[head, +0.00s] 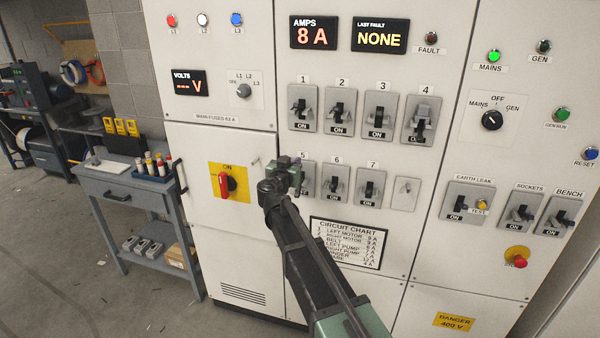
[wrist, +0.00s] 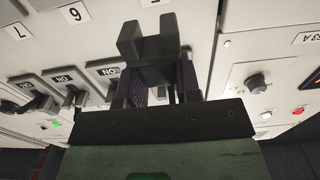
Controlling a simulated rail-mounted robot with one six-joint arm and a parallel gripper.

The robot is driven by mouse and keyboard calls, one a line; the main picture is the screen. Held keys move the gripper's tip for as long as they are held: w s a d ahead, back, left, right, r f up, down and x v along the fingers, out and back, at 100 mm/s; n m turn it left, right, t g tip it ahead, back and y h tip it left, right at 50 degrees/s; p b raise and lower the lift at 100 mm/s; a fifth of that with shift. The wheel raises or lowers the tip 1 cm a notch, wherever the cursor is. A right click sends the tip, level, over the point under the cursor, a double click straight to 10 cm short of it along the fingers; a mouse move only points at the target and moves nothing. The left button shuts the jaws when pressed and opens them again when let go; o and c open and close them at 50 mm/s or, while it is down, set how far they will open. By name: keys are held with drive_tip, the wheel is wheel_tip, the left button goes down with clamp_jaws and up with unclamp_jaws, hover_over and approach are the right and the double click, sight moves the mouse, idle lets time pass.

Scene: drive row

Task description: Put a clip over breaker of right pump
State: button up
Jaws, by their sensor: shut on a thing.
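My gripper (head: 287,166) is in front of the panel at breaker 5 (head: 307,180), covering its left part in the head view. In the wrist view my gripper (wrist: 158,88) is shut on a dark clip (wrist: 150,48) whose two prongs stick out past the fingers. The prongs overlap the panel near breaker 5 (wrist: 104,70); I cannot tell whether they touch. The circuit chart (head: 346,243) is small; its fifth line seems to read right pump. Breaker 5's lever is mostly hidden in the head view.
Breakers 6 (head: 337,182) and 7 (head: 371,186) stand just to the right. Breaker 4 (head: 422,118), up and right, has a grey piece over its lever. The red main switch (head: 225,183) is left of my gripper. A cart (head: 125,192) stands at the left.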

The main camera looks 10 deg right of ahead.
sight(303, 146)
drive_tip(key=x, duration=0.8)
drive_tip(key=shift+w+d, duration=0.15)
drive_tip(key=shift+w, duration=0.1)
drive_tip(key=shift+s+f+b, duration=0.25)
drive_tip(key=shift+f+b, duration=0.95)
wheel_tip(303, 146, down, 5)
drive_tip(key=b, duration=0.5)
drive_tip(key=shift+w, duration=0.15)
drive_tip(key=shift+r, duration=0.25)
drive_tip(key=shift+f, duration=0.15)
drive_tip(key=o, duration=0.5)
drive_tip(key=shift+f, duration=0.1)
drive_tip(key=shift+c, duration=0.2)
drive_tip(key=o, duration=0.5)
drive_tip(key=shift+c, duration=0.2)
